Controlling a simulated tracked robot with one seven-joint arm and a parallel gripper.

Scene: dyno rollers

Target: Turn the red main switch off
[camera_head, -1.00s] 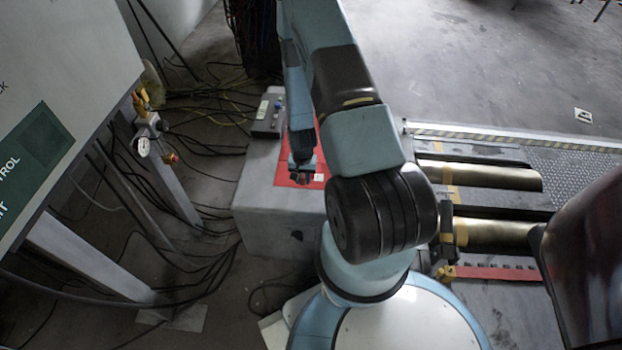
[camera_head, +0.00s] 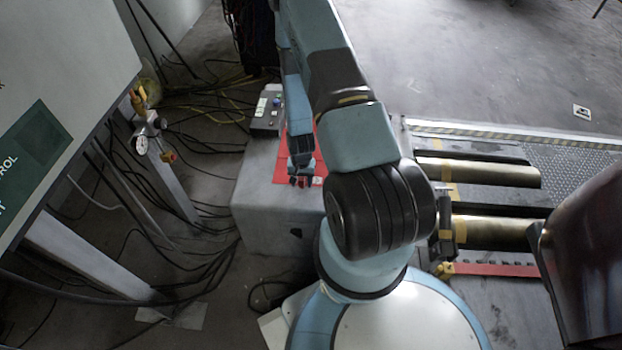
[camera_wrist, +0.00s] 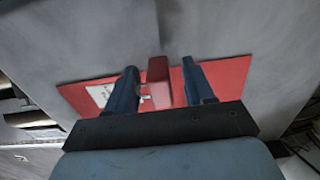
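The red switch handle (camera_wrist: 158,82) is an upright block standing out from a flat red plate (camera_wrist: 236,75) in the wrist view. My gripper (camera_wrist: 162,84) is open, with one finger on each side of the handle. A gap shows on both sides, so the fingers do not appear to grip it. A white label (camera_wrist: 101,94) lies on the plate left of the fingers. In the head view, my gripper (camera_head: 301,181) is low over the red plate (camera_head: 283,165) on top of a grey box, and the arm hides part of the plate.
The grey box (camera_head: 262,205) carries a small control box (camera_head: 267,118) with buttons behind the plate. A stand with a gauge (camera_head: 141,145) and loose cables are at left. Metal rollers (camera_head: 490,173) lie to the right.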

